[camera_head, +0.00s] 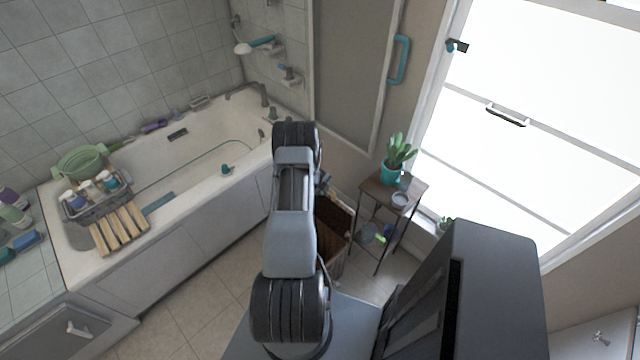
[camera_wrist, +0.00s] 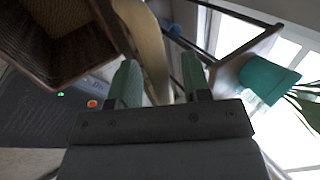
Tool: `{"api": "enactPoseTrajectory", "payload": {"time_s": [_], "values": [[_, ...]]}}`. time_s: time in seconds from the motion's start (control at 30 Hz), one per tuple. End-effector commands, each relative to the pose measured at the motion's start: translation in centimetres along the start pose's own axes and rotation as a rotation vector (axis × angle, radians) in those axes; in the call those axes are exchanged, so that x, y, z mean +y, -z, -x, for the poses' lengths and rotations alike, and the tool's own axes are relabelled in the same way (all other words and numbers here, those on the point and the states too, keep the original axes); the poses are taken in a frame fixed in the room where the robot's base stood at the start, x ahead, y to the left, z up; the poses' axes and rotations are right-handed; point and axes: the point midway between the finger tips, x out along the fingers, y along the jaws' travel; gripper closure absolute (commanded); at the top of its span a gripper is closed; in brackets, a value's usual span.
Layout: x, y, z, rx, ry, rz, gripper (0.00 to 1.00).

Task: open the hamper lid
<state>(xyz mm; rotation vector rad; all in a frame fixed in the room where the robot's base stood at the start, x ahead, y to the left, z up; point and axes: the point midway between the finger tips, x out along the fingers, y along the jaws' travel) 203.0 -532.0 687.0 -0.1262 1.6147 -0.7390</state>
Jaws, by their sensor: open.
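The hamper (camera_head: 331,228) is a brown woven basket on the floor, partly behind my arm in the head view. Its dark inside shows from above. In the wrist view the hamper (camera_wrist: 84,50) fills the upper left, with its hollow inside visible. A pale curved strip (camera_wrist: 146,38), which looks like the lid's edge, stands beside it and runs down between my fingers. My gripper (camera_wrist: 160,80) is open, with one green finger on each side of the strip. I cannot tell whether either finger touches it. In the head view my arm hides the gripper.
A small side table (camera_head: 408,187) with a teal plant pot (camera_head: 391,173) and a jar stands just right of the hamper. The pot (camera_wrist: 266,79) also shows in the wrist view. The bathtub (camera_head: 200,192) lies left; a window is at right. Tiled floor is clear at lower left.

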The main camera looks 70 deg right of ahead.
Motion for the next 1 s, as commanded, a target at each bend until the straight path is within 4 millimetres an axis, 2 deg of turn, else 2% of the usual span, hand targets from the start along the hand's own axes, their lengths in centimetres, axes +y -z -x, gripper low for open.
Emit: {"api": "enactPoseTrajectory", "payload": {"time_s": [0.17, 0.4, 0.6, 0.8, 1.0], "values": [[-0.1, -0.1, 2.6, -0.002, 0.002, 0.001, 0.56], [-0.1, -0.1, 7.6, -0.002, 0.002, 0.000, 0.56], [-0.1, 0.0, 11.0, -0.001, 0.001, 0.000, 0.56], [-0.1, 0.0, 12.9, -0.001, 0.001, 0.001, 0.56], [0.0, 0.1, 13.4, 0.000, 0.000, 0.000, 0.56]]}}
